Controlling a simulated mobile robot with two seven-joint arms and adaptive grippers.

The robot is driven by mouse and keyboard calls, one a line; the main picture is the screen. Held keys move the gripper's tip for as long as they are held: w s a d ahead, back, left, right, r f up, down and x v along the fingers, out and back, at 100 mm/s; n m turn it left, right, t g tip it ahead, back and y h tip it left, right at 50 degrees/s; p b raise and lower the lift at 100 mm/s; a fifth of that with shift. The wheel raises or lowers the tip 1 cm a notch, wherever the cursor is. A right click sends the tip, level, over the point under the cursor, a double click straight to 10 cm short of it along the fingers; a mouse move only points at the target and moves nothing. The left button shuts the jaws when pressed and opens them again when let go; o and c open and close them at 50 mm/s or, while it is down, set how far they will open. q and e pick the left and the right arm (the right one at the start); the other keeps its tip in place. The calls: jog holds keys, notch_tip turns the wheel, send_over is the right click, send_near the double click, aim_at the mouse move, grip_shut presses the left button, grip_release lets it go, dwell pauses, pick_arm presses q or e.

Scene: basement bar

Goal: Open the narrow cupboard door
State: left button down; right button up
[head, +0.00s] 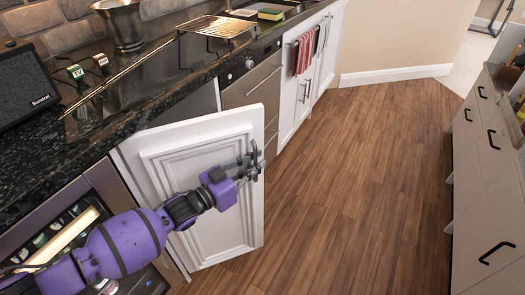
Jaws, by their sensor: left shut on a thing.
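The narrow cupboard door (218,232) is white with a raised panel and stands ajar under the dark counter, swung out into the aisle. A gap shows behind its top edge. My left gripper (252,165) is at the upper part of the door's free edge, shut on the door's dark handle, which is mostly hidden by the fingers. My purple left arm reaches across the front of the door from the lower left. My right gripper is not in view.
A wine cooler (100,215) is left of the cupboard. An oven-like drawer front (252,88) with a bar handle is to its right. A dark stone counter (150,95) runs above. Drawers (490,150) stand at the right, with clear wooden floor (340,190) between.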

pick_arm(q)
jog(key=s+m+g+h+p, duration=0.2)
jog(key=s+p, duration=0.5)
jog(key=s, duration=1.4)
jog(key=s+a+m+g+h, duration=0.2)
jog(key=s+a+g, duration=0.2)
jog(key=s, duration=0.6)
jog(key=shift+s+a+r+m+p, duration=0.2)
jog(key=shift+a+m+p, duration=0.2)
jog(key=shift+a, duration=0.8)
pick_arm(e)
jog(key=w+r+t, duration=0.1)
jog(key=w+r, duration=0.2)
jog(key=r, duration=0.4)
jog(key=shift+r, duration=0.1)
pick_arm(q)
jog(key=c, duration=2)
grip_release()
jog(key=shift+f, duration=0.1)
jog(key=shift+o, duration=0.8)
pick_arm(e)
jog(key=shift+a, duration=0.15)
pick_arm(q)
jog(key=shift+s, duration=0.1)
notch_tip(320, 180, up, 10)
